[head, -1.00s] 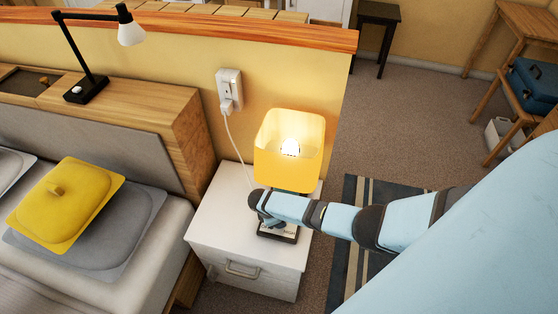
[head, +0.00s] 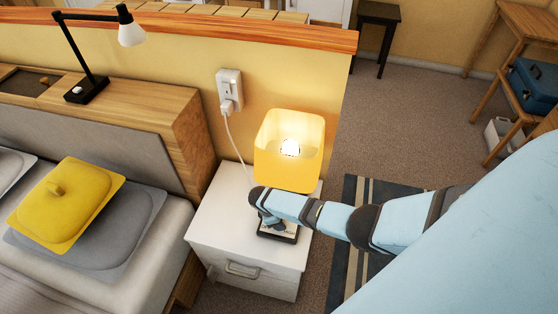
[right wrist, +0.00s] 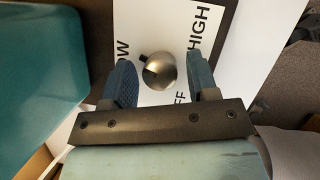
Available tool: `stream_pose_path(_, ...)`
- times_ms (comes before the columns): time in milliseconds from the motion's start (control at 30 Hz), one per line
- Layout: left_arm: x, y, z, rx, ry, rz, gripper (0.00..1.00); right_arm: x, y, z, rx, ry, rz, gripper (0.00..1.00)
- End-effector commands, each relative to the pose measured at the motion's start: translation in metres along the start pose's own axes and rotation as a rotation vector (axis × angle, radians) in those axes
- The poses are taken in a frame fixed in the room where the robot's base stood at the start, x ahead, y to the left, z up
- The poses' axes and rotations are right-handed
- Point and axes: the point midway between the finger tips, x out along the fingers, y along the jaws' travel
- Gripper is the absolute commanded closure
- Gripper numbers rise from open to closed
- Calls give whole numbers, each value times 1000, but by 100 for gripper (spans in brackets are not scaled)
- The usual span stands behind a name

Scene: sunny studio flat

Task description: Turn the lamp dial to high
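The lamp has a yellow shade (head: 272,168) with a lit bulb and stands on the white nightstand. Its base (head: 290,238) is partly hidden by my right arm. In the right wrist view, the round metal dial (right wrist: 161,71) sits on a white plate (right wrist: 150,18) marked HIGH at right, OFF below and a word ending in W at left. The dial's dark pointer faces the upper left, toward the W. My right gripper (right wrist: 161,78) is open, one finger on each side of the dial, with visible gaps. It also shows over the base (head: 268,222). My left gripper is out of view.
The white nightstand (head: 215,215) has free room left of the lamp. A cord runs from the lamp to a wall outlet (head: 229,90). A bed with a yellow cushion (head: 65,205) is at left. A black desk lamp (head: 90,85) stands on the headboard.

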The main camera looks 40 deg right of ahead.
Motion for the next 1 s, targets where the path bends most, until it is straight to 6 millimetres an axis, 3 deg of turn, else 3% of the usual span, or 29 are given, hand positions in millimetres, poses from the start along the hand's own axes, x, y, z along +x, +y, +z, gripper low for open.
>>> stream_pose_path(367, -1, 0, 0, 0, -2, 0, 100, -6, 1, -1, -1, 4, 2, 39)
stream_pose_path(667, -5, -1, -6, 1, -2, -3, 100, -54, 1, 1, 0, 4, 3, 39)
stream_pose_path(1000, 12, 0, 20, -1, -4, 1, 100, -77, 0, -73, -1, 4, 1, 39)
